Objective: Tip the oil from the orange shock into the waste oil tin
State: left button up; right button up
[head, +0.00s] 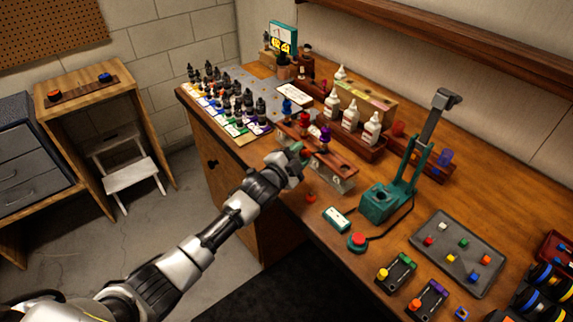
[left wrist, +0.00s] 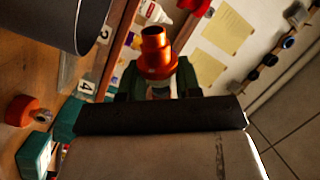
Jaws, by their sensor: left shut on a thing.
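The orange shock (left wrist: 156,52) shows in the left wrist view as an orange stepped cylinder with an open-looking narrow end pointing away from the wrist. My left gripper (left wrist: 158,88) is shut on it, with green fingers on both sides. In the head view my left gripper (head: 298,150) is at the left part of the wooden shock rack (head: 345,172); the shock itself is hard to make out there. A dark grey rounded body (left wrist: 75,18) fills the wrist view's upper left; I cannot tell whether it is the waste oil tin. My right gripper is not in view.
A purple-topped shock (head: 325,134) stands in the rack. White bottles (head: 351,115) stand behind it. A green stand (head: 380,200) is at right, and dark bottles (head: 247,105) crowd the left.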

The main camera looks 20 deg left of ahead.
pick_arm(q)
jog(key=shift+s+d+r+m, duration=0.1)
jog(key=shift+d+m, duration=0.1)
jog(key=shift+m, duration=0.8)
jog(key=shift+d+m, duration=0.1)
jog(key=shift+m, duration=0.9)
jog(key=shift+d+m, duration=0.1)
jog(key=shift+m, duration=0.9)
jog(key=shift+b, duration=0.35)
jog(key=shift+m, duration=1)
